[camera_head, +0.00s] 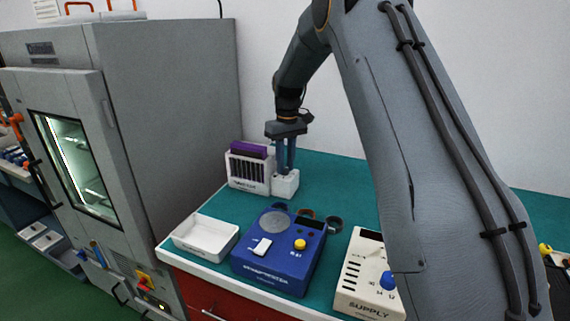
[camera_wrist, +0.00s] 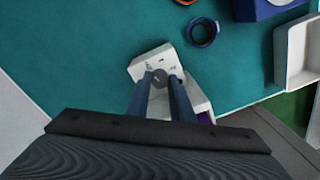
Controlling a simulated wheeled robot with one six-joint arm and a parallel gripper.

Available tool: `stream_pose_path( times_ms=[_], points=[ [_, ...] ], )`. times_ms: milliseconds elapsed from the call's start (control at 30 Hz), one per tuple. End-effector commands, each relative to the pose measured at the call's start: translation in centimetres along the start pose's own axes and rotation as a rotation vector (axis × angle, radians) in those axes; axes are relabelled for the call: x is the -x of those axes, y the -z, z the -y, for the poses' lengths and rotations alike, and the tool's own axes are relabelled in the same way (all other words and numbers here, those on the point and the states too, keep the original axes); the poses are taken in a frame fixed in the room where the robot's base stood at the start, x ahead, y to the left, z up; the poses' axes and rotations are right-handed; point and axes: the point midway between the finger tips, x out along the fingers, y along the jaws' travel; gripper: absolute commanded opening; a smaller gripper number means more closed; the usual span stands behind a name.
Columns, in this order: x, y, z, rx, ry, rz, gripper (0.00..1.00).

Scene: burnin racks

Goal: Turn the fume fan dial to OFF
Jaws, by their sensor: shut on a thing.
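The fume fan dial is a dark round knob (camera_wrist: 160,78) on a small white box (camera_wrist: 150,60) in the wrist view. The box also shows in the head view (camera_head: 286,187), standing on the teal bench top. My gripper (camera_wrist: 160,84) points down and is shut on the dial, one blue finger on each side of it. It also shows in the head view (camera_head: 286,166) above the box. The dial is hidden behind the fingers in the head view. The markings on the box are too small to read.
A white rack with dark slots and a purple item (camera_head: 247,168) stands just left of the box. A white tray (camera_head: 205,237), a blue tester (camera_head: 279,255) and a cream supply unit (camera_head: 355,285) stand nearer. Dark rings (camera_head: 334,224) lie between. A grey chamber (camera_head: 190,110) stands left.

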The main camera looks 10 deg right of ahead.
Motion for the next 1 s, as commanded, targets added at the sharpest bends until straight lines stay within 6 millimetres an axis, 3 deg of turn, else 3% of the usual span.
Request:
stream_pose_path(
  times_ms=[433,800,1000],
  points=[
    [0.7,0.1,-0.1,-0.001,-0.001,-0.004,0.29],
    [6.2,0.2,-0.1,0.0,-0.002,-0.005,0.29],
    [7.8,0.1,0.0,0.0,-0.001,-0.003,0.29]
  ],
)
